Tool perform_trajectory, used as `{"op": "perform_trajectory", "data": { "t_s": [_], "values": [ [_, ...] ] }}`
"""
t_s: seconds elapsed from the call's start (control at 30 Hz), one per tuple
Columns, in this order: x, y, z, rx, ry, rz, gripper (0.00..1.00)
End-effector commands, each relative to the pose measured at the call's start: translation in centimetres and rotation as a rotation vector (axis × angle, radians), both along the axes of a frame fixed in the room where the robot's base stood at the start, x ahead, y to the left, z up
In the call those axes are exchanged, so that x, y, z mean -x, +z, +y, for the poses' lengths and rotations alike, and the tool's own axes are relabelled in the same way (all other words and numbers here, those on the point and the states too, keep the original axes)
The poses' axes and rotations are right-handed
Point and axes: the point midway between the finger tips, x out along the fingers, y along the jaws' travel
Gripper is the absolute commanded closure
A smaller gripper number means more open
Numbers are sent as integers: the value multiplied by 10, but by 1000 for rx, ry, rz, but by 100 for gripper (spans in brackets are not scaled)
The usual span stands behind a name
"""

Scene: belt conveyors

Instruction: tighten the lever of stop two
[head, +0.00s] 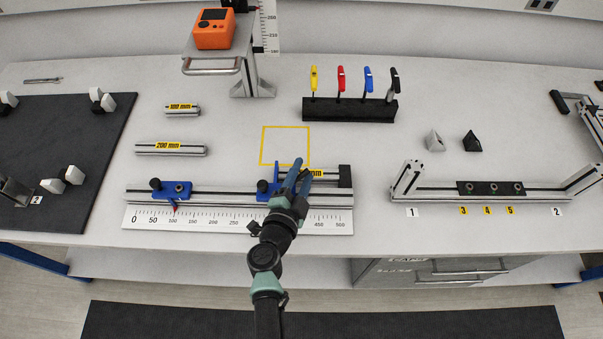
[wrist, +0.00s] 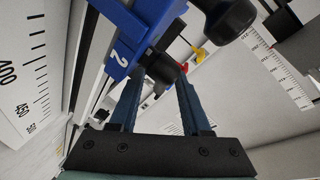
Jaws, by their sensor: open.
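Stop two is a blue block marked 2 (wrist: 122,54) in the wrist view. In the head view it (head: 265,190) sits on the ruled rail (head: 225,193), right of the other blue stop (head: 172,190). A black knob (wrist: 230,18) projects from stop two at the top of the wrist view. A dark round part (wrist: 160,68) shows by my fingertips. My gripper (head: 297,170) is open, just right of stop two above the rail; its fingers also show in the wrist view (wrist: 160,84). I cannot tell whether they touch the stop. The gripper partly hides the stop in the head view.
A bar with a yellow mm label (head: 317,173) lies behind my gripper, beside the black end block (head: 345,176). The 200 mm bar (head: 170,148) and 100 mm bar (head: 182,109) lie back left. A rack of coloured-handled tools (head: 350,108) stands behind. The yellow-outlined square (head: 285,127) is mostly clear.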

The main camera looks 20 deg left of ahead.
Motion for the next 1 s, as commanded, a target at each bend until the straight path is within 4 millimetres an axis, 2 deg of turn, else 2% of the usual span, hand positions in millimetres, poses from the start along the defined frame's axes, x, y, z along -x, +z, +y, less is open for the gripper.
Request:
{"op": "perform_trajectory", "data": {
  "t_s": [0.03, 0.2, 0.3, 0.73, 1.0],
  "values": [
    [0, 0, 0, 0, 0, 0, 56],
    [0, 0, 0, 0, 0, 0, 86],
    [0, 0, 0, 0, 0, 0, 100],
    [1, 1, 0, 0, -24, 0, 100],
    [5, 3, -4, 2, -165, -1, 100]
  ]
}}
